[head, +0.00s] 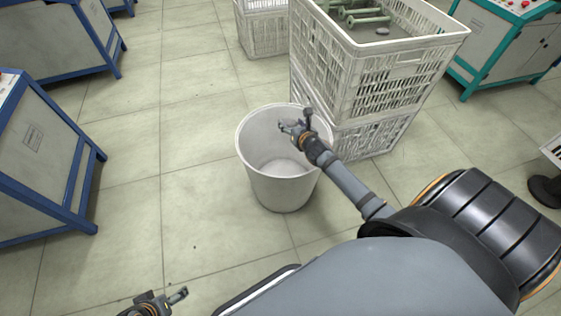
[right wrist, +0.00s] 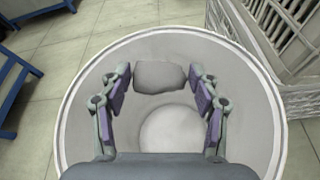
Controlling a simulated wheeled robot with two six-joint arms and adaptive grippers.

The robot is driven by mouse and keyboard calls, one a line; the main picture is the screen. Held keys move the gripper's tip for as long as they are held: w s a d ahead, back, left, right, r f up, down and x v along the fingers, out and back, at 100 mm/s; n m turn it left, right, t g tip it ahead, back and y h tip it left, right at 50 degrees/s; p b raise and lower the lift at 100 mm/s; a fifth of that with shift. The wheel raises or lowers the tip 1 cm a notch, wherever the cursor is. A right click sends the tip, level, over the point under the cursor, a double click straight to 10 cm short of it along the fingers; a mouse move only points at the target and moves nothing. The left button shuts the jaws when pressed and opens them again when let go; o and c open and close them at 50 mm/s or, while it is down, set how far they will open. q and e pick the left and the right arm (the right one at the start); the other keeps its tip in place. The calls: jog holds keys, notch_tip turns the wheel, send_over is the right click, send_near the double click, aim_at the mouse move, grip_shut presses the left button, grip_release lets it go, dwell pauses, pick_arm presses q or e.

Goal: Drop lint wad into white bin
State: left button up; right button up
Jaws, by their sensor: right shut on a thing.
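The white bin (head: 283,188) stands on the floor in the middle of the head view; its round rim fills much of the right wrist view (right wrist: 250,95). My right gripper (head: 293,128) is over the bin's opening. In the right wrist view its two fingers (right wrist: 160,84) are shut on the grey lint wad (right wrist: 160,76), held between the tips above the bin's pale floor. The wad is hard to make out in the head view. My left gripper (head: 163,302) is low at the bottom left, apart from the bin; its jaw state is unclear.
Stacked white crates (head: 345,75) stand close behind and right of the bin, the top one holding green bobbins (head: 362,17) and a small grey lump (head: 382,30). Blue-framed machines (head: 40,150) stand left, a teal-framed one (head: 500,45) at upper right. Floor left of the bin is clear.

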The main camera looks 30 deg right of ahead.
jog(key=shift+f+b, duration=0.35)
jog(key=shift+f, duration=0.2)
pick_arm(q)
jog(key=shift+w+d+f+t, duration=0.1)
jog(key=shift+d+f+t, duration=0.1)
jog(key=shift+f, duration=0.15)
jog(key=shift+w+d+f+t, duration=0.1)
jog(key=shift+f+t, duration=0.1)
jog(key=shift+f, duration=0.15)
pick_arm(e)
jog(key=o, duration=0.8)
jog(key=v, duration=1.2)
jog(key=shift+r, duration=0.1)
